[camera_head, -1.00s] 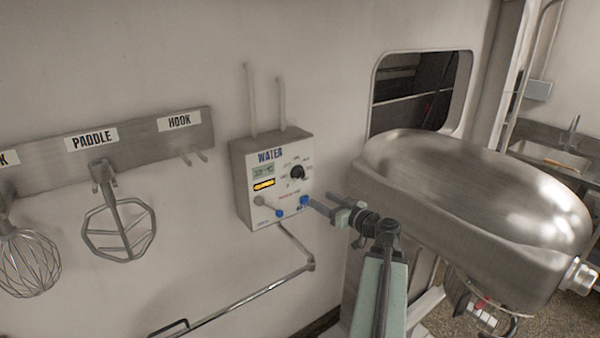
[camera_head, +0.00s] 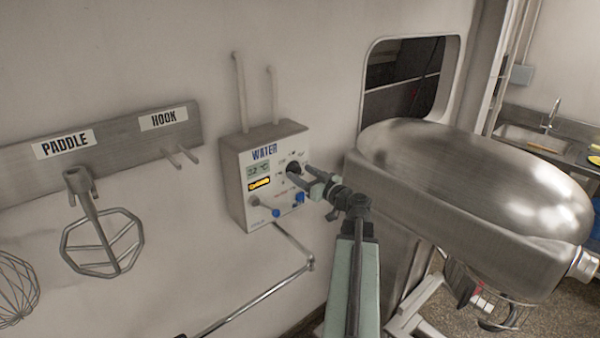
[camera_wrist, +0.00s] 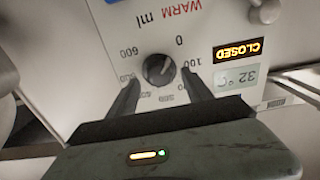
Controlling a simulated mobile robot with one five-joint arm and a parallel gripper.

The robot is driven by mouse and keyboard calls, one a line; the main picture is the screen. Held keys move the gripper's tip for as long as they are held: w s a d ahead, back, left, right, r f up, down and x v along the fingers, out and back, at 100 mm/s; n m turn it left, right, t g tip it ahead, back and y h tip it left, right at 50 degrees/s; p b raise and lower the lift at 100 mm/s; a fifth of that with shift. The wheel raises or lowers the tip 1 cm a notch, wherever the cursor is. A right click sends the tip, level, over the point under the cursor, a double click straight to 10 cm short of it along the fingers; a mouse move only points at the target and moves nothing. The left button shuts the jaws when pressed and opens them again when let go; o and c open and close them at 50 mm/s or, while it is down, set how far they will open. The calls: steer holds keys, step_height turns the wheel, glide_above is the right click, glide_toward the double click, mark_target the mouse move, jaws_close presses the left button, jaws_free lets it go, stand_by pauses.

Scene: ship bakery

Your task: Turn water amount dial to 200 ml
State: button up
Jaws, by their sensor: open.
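The black water amount dial (camera_head: 293,168) is on the front of the white water unit (camera_head: 241,200) on the wall. In the wrist view the dial (camera_wrist: 157,69) appears upside down, ringed by numbers including 0, 100 and 600, with "ml" above it. I cannot tell its exact setting. My gripper (camera_head: 306,180) is open at the panel, just right of and below the dial in the head view. In the wrist view my gripper's two fingers (camera_wrist: 160,80) point at the dial, one to each side of it and hiding some numbers. I cannot tell whether they touch it.
The unit has a display (camera_wrist: 238,77) reading 32 °C, a lit CLOSED sign (camera_wrist: 238,49) and blue knobs (camera_head: 299,197) below the dial. A large steel mixer (camera_head: 470,190) stands close on the right. A paddle (camera_head: 100,240) hangs on the left.

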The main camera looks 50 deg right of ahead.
steer(key=shift+w+d, duration=0.15)
steer(key=shift+w, duration=0.7)
jaws_close()
steer(key=shift+m, duration=0.3)
